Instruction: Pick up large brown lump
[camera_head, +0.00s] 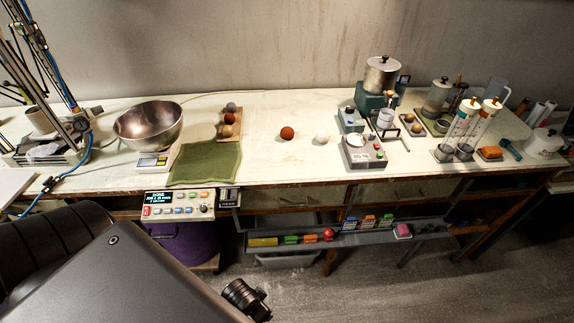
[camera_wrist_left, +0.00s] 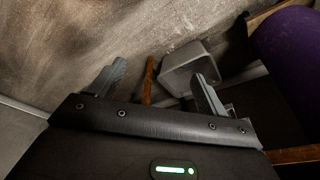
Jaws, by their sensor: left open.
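A reddish-brown round lump (camera_head: 287,133) sits on the pale workbench (camera_head: 270,165), left of a white lump (camera_head: 321,135). A small wooden board (camera_head: 238,127) to its left holds a grey lump (camera_head: 231,107), an orange-brown lump (camera_head: 229,118) and a tan-brown lump (camera_head: 226,131). My left gripper (camera_wrist_left: 158,85) is open and empty in the left wrist view, low over the floor, with no lump in that view. In the head view my dark arm fills the lower left and its fingers are not seen. My right gripper is in neither view.
A metal bowl (camera_head: 148,125) on a scale and a green cloth (camera_head: 205,163) are on the left. A grey device (camera_head: 368,153) and syringes stand on the right. A shelf (camera_head: 340,239) with small items juts below the bench. The left wrist view shows a grey bin (camera_wrist_left: 184,66) and purple drum (camera_wrist_left: 293,55).

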